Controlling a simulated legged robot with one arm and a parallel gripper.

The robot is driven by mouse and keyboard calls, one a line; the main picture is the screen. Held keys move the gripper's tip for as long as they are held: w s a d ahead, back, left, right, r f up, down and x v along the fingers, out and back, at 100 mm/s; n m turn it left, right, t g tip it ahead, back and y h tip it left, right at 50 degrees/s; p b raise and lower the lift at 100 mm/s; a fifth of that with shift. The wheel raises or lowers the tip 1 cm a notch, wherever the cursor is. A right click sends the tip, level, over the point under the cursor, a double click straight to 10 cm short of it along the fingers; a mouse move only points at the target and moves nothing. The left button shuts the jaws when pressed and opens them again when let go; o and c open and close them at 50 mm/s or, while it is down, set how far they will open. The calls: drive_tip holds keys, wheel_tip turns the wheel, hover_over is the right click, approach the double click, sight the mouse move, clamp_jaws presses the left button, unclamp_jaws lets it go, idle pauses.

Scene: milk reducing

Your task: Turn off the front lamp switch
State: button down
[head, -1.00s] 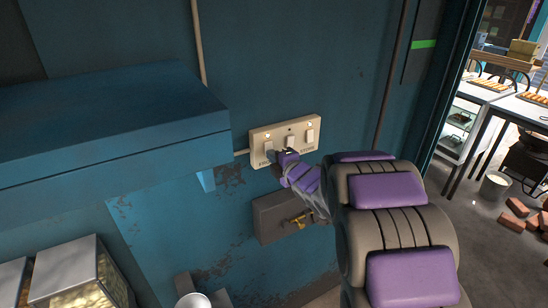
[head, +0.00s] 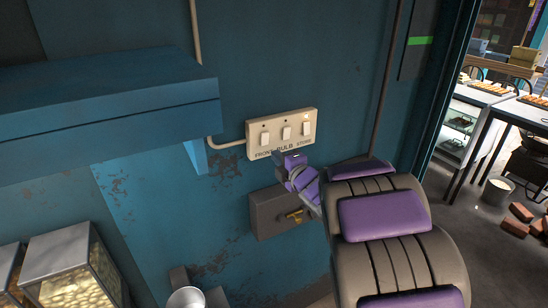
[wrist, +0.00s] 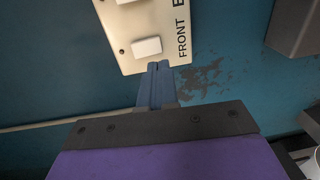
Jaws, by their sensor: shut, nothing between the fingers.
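The cream switch panel (head: 281,134) is on the blue wall, with three white rocker switches above the labels FRONT, BULB and STORE. The front switch (head: 265,139) is the leftmost, and the spot above it looks dark. The spot above the STORE switch (head: 306,129) looks bright. In the wrist view, the front switch (wrist: 147,46) shows beside the word FRONT. My gripper (head: 292,158) is just below the panel, apart from the front switch. Its fingers (wrist: 159,68) are shut and empty, near the panel's lower edge.
A blue box-like ledge (head: 110,115) juts out at the left. A grey box with a brass handle (head: 280,212) is on the wall below the panel. A metal cup (head: 186,298) is at the bottom. A doorway opens at the right.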

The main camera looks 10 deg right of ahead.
drive_tip(key=s+d+f+m+g+h+b, duration=0.25)
drive_tip(key=s+d+f+m, duration=0.2)
drive_tip(key=s, duration=0.35)
drive_tip(key=s+d+f+m+g+h+b, duration=0.2)
drive_tip(key=s+d+f+m+g+h, duration=0.1)
drive_tip(key=s+f+m, duration=0.3)
drive_tip(key=s+d+f+m+g+h+b, duration=0.25)
drive_tip(key=s+d+m, duration=0.2)
drive_tip(key=s, duration=0.45)
drive_tip(key=s+a+f+m+g+y+b, duration=0.1)
drive_tip(key=s+a+f+m+g, duration=0.1)
drive_tip(key=s, duration=0.6)
drive_tip(key=s+a+f+m+g+b, duration=0.1)
drive_tip(key=s+a+f+m+g, duration=0.1)
drive_tip(key=s, duration=0.7)
drive_tip(key=s+a+f+m+g+y+b, duration=0.1)
drive_tip(key=s+a+f+m+g, duration=0.1)
drive_tip(key=s+a+g, duration=0.4)
drive_tip(key=s+a+f, duration=0.1)
drive_tip(key=s, duration=0.2)
drive_tip(key=shift+a+f+m+y, duration=0.15)
drive_tip(key=shift+f+m+y, duration=0.15)
drive_tip(key=shift+f, duration=0.1)
drive_tip(key=shift+s+a, duration=0.1)
drive_tip(key=shift+a, duration=0.25)
